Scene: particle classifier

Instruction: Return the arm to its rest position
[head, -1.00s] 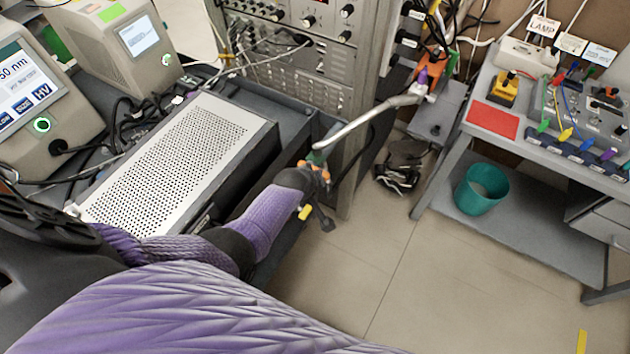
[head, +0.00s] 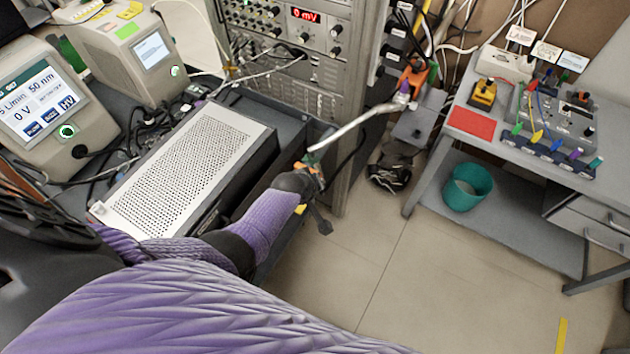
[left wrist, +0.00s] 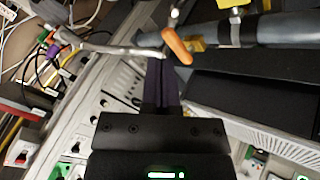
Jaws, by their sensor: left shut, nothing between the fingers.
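My left arm (head: 262,222), in a purple sleeve, reaches in from the lower left of the head view. Its dark wrist end (head: 292,184) is beside a tube fitting with an orange lever (head: 312,166); the fingers are hard to make out there. In the left wrist view my left gripper (left wrist: 161,62) is shut with nothing between its fingers. Its fingertips appear just left of the orange lever (left wrist: 177,46); I cannot tell whether they touch it. My right gripper is in neither view.
A perforated metal box (head: 180,172) lies under and left of my forearm. An instrument rack (head: 290,75) stands behind, and a curved metal tube (head: 355,128) runs from the fitting to the right. A grey bench (head: 560,165) and green bin (head: 467,187) stand right. The floor (head: 400,290) between is clear.

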